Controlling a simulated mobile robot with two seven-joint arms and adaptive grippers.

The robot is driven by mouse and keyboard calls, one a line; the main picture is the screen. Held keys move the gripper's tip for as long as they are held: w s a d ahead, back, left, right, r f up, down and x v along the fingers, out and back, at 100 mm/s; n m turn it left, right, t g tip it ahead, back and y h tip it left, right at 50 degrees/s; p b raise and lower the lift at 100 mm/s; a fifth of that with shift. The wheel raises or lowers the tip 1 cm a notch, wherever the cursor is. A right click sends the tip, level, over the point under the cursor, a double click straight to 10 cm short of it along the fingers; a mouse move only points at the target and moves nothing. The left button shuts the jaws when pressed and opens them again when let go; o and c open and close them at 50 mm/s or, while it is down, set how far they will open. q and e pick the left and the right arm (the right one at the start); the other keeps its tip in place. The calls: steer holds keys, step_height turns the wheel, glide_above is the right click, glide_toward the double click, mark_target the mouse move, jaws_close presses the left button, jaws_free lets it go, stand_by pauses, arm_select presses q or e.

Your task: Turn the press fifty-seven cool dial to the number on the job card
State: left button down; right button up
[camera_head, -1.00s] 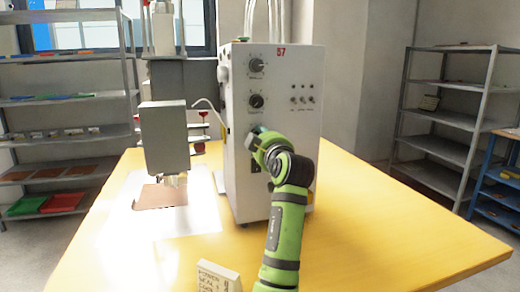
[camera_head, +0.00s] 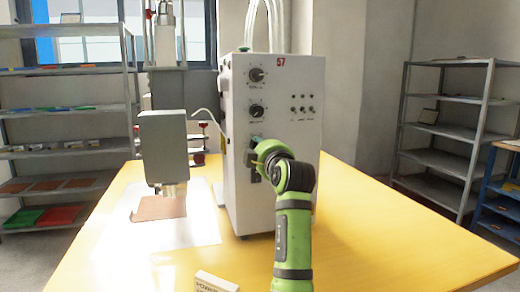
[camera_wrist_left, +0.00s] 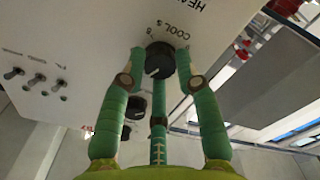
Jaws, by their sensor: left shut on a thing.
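The press (camera_head: 285,165) is a white box marked 57 in red, standing on the yellow table. Two black dials, an upper one (camera_head: 256,75) and a lower one (camera_head: 256,111), show on its front. My left gripper (camera_head: 258,150) is at the front below them and hides the cool dial in the head view. In the left wrist view the black cool dial (camera_wrist_left: 160,62) sits between the green fingers of my left gripper (camera_wrist_left: 157,68), which is shut on it. COOL and a few scale numbers show beside it. The job card (camera_head: 214,283) is cut off at the bottom edge; its numbers are not readable.
A grey press head (camera_head: 163,147) stands left of the box, above a brown sheet (camera_head: 160,205). Toggle switches (camera_head: 301,109) sit on the box's right front. The table (camera_head: 385,225) is clear on the right. Shelves stand at both sides.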

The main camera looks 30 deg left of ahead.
arm_select(q)
steer(key=shift+w+f, duration=0.1)
steer(key=shift+f, duration=0.1)
steer(key=c, duration=0.9)
jaws_free()
steer(key=shift+d+r, duration=0.15)
steer(key=v, duration=0.7)
